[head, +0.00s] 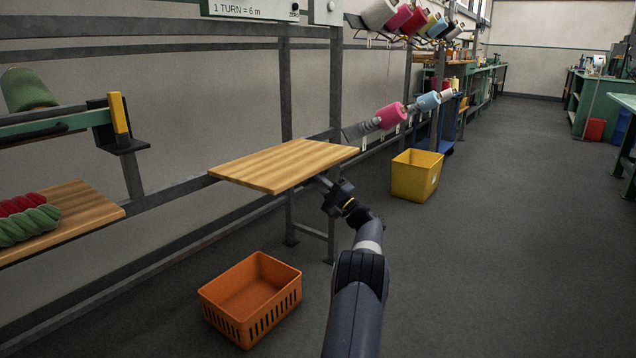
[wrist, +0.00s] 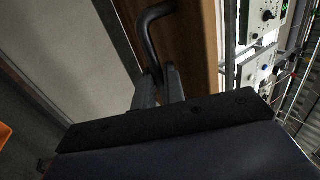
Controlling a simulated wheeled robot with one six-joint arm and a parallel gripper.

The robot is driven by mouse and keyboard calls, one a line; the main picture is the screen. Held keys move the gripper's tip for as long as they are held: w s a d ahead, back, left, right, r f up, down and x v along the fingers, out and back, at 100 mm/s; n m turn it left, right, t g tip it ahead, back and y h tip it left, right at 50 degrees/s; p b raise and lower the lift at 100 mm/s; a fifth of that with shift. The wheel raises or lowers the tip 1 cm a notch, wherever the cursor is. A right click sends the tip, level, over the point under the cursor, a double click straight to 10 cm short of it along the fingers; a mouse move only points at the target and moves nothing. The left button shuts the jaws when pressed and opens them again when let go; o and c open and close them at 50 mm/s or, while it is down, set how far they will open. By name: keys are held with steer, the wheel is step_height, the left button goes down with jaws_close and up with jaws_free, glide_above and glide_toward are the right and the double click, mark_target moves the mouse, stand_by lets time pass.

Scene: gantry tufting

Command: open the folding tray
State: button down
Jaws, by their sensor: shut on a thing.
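The folding tray (head: 283,166) is a light wooden board with a striped grain. In the head view it stands out from the wall frame and looks about level; I cannot tell whether it is locked there. My gripper (head: 324,182) is at its near right edge, with my arm reaching up from below. In the wrist view, a dark bent handle (wrist: 150,28) lies against the brown wood (wrist: 195,45) of the tray. My gripper's fingers (wrist: 158,80) are shut on the lower end of this handle. In the head view the handle is mostly hidden.
An orange crate (head: 250,298) stands on the floor at lower left, and a yellow bin (head: 416,176) behind right. Another wooden shelf (head: 75,215) with yarn is at left. Metal legs (head: 312,232) stand below the tray. The floor at right is clear.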

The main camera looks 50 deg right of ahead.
steer(key=shift+w+a+r, duration=0.15)
steer(key=shift+w, duration=0.1)
steer(key=c, duration=1.8)
jaws_free()
steer(key=shift+w, duration=0.2)
steer(key=o, duration=0.3)
steer(key=shift+s, duration=0.4)
steer(key=p+v, duration=0.2)
steer(key=v, duration=0.8)
steer(key=shift+s+f+p, duration=0.25)
steer(key=shift+f+p, duration=0.05)
steer(key=shift+f, duration=0.05)
steer(key=shift+w, duration=0.1)
steer(key=b+x, duration=0.2)
steer(key=x, duration=0.6)
steer(key=shift+w+r, duration=0.2)
steer(key=shift+w, duration=0.05)
